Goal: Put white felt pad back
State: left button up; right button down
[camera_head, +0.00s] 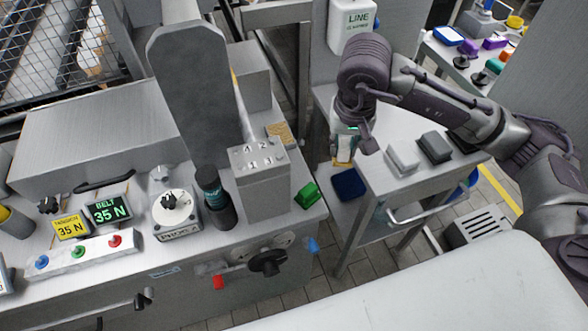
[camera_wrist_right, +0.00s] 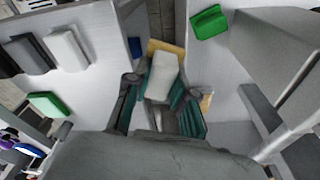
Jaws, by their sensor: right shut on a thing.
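My right gripper (camera_head: 345,150) hangs in the gap between the machine and the small grey cart. In the wrist view its teal-lined fingers (camera_wrist_right: 166,102) are closed on the white felt pad (camera_wrist_right: 164,76), with a tan piece (camera_wrist_right: 180,50) right behind it. In the head view only a small white and tan part of the pad (camera_head: 344,153) shows below the wrist. A light grey-white block (camera_head: 402,157) and a dark grey block (camera_head: 435,147) lie side by side on the cart top (camera_head: 380,175). My left gripper is not in view.
A green block (camera_head: 308,195) and a tan piece (camera_head: 280,133) lie at the machine's right end, near a numbered metal block (camera_head: 259,175). A tall grey plate (camera_head: 195,80) rises from the machine.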

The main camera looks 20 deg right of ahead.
aim_at(294, 167)
jog(key=w+a+f, duration=0.2)
jog(key=w+a+f+p, duration=0.1)
jog(key=w+a+f, duration=0.1)
jog(key=a, duration=0.1)
jog(key=w+a+f+p, duration=0.1)
jog(key=w+a+f, duration=0.1)
jog(key=w, duration=0.1)
jog(key=shift+w+a, duration=0.1)
jog(key=shift+a, duration=0.15)
jog(key=shift+w+a+f, duration=0.2)
jog(key=shift+f, duration=0.35)
notch_tip(294, 167, down, 3)
jog(key=shift+f+p, duration=0.1)
jog(key=shift+p, duration=0.5)
jog(key=shift+f, duration=0.2)
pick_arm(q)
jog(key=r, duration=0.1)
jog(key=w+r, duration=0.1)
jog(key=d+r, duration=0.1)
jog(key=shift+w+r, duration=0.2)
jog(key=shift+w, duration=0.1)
